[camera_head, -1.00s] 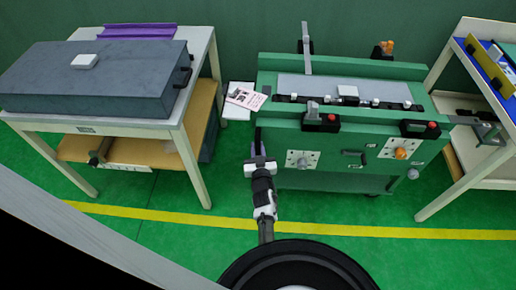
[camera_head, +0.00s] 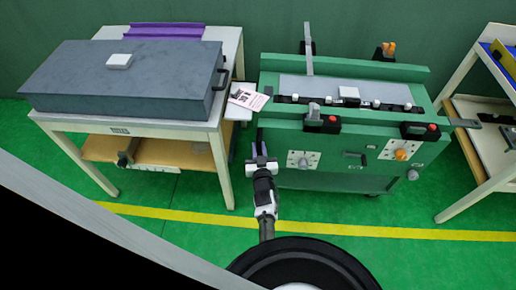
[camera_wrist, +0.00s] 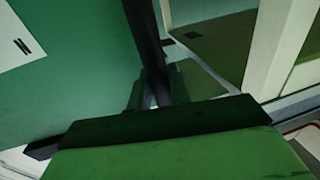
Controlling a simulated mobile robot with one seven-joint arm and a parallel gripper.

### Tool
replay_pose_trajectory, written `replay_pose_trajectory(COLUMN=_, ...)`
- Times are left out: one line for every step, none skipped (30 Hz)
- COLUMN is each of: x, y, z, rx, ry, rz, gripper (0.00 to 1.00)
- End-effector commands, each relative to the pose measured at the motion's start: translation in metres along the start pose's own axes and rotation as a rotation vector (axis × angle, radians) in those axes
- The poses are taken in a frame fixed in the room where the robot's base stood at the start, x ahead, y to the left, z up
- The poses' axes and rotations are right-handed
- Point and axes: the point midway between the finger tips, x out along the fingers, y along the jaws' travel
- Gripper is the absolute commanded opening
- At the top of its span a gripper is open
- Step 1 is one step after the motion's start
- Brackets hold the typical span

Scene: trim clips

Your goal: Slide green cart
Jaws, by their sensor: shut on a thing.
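The green cart (camera_head: 350,135) stands in the middle of the head view, between two tables. Its front has dials, a handle and a grey top inset. My gripper (camera_head: 259,150) is at the cart's left front edge, shut on a part of the cart there. The exact part held is hidden. In the wrist view, a green face of the cart (camera_wrist: 75,85) with a white plate fills the left side. A dark upright bar or finger stands beside it.
A table (camera_head: 222,135) with a grey case (camera_head: 125,85) stands close on the left, near a paper (camera_head: 248,97) at the cart's left side. Another table (camera_head: 468,148) stands on the right with a gap. A yellow floor line (camera_head: 330,229) crosses in front.

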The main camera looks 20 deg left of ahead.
Motion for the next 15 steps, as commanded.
replay_pose_trajectory(x=0.0016, y=-0.0027, z=-0.0026, rx=-0.001, ry=0.005, rz=-0.005, gripper=0.0)
replay_pose_trajectory(x=0.0016, y=-0.0029, z=-0.0026, rx=-0.001, ry=0.005, rz=-0.006, gripper=0.0)
replay_pose_trajectory(x=0.0017, y=-0.0032, z=-0.0026, rx=-0.001, ry=0.005, rz=-0.006, gripper=0.0)
replay_pose_trajectory(x=0.0017, y=-0.0034, z=-0.0026, rx=-0.001, ry=0.005, rz=-0.006, gripper=0.0)
replay_pose_trajectory(x=0.0018, y=-0.0037, z=-0.0026, rx=-0.001, ry=0.005, rz=-0.007, gripper=0.0)
replay_pose_trajectory(x=0.0018, y=-0.0041, z=-0.0026, rx=-0.001, ry=0.005, rz=-0.008, gripper=0.0)
replay_pose_trajectory(x=0.0018, y=-0.0043, z=-0.0026, rx=-0.001, ry=0.005, rz=-0.008, gripper=0.0)
replay_pose_trajectory(x=0.0019, y=-0.0046, z=-0.0027, rx=-0.001, ry=0.005, rz=-0.009, gripper=0.0)
replay_pose_trajectory(x=0.0019, y=-0.005, z=-0.0027, rx=-0.001, ry=0.006, rz=-0.009, gripper=0.0)
replay_pose_trajectory(x=0.002, y=-0.0052, z=-0.0028, rx=-0.001, ry=0.006, rz=-0.01, gripper=0.0)
replay_pose_trajectory(x=0.002, y=-0.0054, z=-0.0028, rx=-0.001, ry=0.006, rz=-0.01, gripper=0.0)
replay_pose_trajectory(x=0.002, y=-0.0057, z=-0.0029, rx=0.0, ry=0.006, rz=-0.01, gripper=0.0)
replay_pose_trajectory(x=0.0021, y=-0.0059, z=-0.0029, rx=0.0, ry=0.006, rz=-0.011, gripper=0.0)
replay_pose_trajectory(x=0.0021, y=-0.006, z=-0.0029, rx=0.0, ry=0.006, rz=-0.011, gripper=0.22)
replay_pose_trajectory(x=0.002, y=-0.0061, z=-0.0029, rx=0.0, ry=0.006, rz=-0.011, gripper=0.28)
